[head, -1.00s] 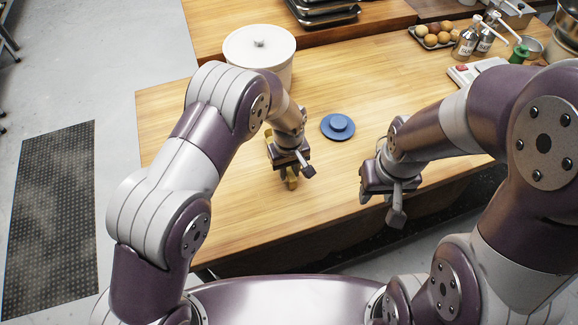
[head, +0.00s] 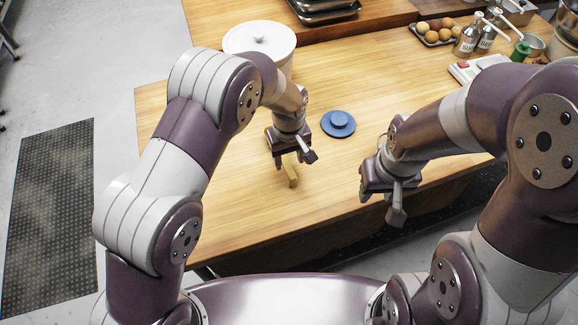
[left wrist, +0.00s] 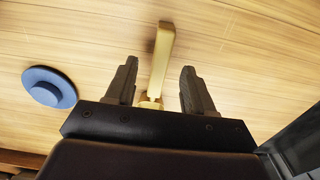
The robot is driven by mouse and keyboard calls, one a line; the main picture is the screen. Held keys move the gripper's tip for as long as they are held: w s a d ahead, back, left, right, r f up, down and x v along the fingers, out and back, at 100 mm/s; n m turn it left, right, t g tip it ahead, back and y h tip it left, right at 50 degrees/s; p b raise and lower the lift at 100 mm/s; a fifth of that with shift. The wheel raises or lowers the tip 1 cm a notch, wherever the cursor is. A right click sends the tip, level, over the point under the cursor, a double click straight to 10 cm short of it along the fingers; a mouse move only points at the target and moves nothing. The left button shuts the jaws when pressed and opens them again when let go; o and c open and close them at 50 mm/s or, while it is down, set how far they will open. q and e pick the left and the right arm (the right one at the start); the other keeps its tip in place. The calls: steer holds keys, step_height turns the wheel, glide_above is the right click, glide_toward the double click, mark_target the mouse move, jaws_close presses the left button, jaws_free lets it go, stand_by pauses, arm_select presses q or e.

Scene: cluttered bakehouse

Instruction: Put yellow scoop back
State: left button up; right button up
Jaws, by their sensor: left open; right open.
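The yellow scoop (head: 291,171) lies on the wooden table, partly hidden under my left gripper in the head view. In the left wrist view its handle (left wrist: 161,55) runs away from me between the two fingers, and its near end is hidden behind the gripper body. My left gripper (head: 293,161) is open above the scoop, with a finger on each side of the handle and a gap to both; it also shows in the left wrist view (left wrist: 158,85). My right gripper (head: 381,203) is open and empty near the table's front edge.
A blue round lid (head: 338,124) with a knob lies right of my left gripper. A white lidded tub (head: 262,40) stands behind my left arm. Bottles (head: 467,40), a tray of round items (head: 436,34) and a scale (head: 474,68) stand at the back right. The table front is clear.

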arm_select(q)
step_height(320, 180, up, 8)
steer(key=b, duration=0.1)
steer(key=s+a+r+m+t, duration=0.1)
steer(key=s+a+m, duration=0.2)
steer(key=s+a, duration=1.3)
steer(key=a, duration=0.4)
steer(key=shift+r+m, duration=0.35)
steer(key=shift+m, duration=0.05)
steer(key=shift+s, duration=0.2)
steer(key=shift+d, duration=0.1)
